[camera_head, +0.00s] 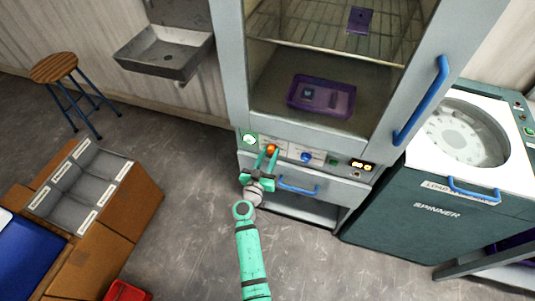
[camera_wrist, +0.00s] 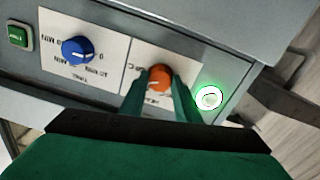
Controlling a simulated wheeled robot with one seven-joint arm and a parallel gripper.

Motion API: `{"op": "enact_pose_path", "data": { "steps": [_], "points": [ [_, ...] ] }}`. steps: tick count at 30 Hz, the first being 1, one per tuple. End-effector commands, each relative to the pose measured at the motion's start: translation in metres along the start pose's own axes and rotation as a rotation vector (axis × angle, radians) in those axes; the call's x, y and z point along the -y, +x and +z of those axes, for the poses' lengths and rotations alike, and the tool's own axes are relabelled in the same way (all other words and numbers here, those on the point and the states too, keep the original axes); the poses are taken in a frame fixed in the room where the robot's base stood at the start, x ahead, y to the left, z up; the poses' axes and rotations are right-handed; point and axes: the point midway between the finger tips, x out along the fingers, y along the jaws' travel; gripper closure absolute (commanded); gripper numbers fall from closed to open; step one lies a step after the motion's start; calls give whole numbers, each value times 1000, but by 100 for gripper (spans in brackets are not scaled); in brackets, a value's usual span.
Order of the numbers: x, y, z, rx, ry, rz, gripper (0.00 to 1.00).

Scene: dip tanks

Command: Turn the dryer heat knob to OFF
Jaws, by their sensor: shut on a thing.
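The dryer (camera_head: 340,138) is a grey cabinet with a glass front and a control strip below it. On the strip, an orange knob (camera_head: 271,149) sits on a white label plate; it also shows in the wrist view (camera_wrist: 159,76). The label's print is mostly hidden, so I cannot read the knob's setting. My gripper (camera_head: 266,160) reaches up to the strip, with its two green fingers on either side of the orange knob and shut on it. In the wrist view the fingers (camera_wrist: 160,92) straddle the knob.
A blue knob (camera_wrist: 78,50) marked for time, a green button (camera_wrist: 18,36) and a lit round button (camera_wrist: 208,98) flank the orange knob. A blue drawer handle (camera_head: 298,187) lies just below. The spinner (camera_head: 400,205) stands right; a compartmented box (camera_head: 140,205) stands left. Floor between is clear.

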Motion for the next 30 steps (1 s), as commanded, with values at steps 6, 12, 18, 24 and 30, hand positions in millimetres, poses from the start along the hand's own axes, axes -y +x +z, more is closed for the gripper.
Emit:
{"op": "enact_pose_path", "data": {
  "steps": [6, 12, 18, 24, 30],
  "points": [
    [4, 0, -2, -11, -204, -9, 93],
    [7, -2, -3, -20, -397, -12, 94],
    [8, -3, -2, -26, -585, -15, 93],
    [9, -3, -2, -33, -776, -15, 94],
    [9, -4, -1, -40, -966, -17, 93]
  ]
}}
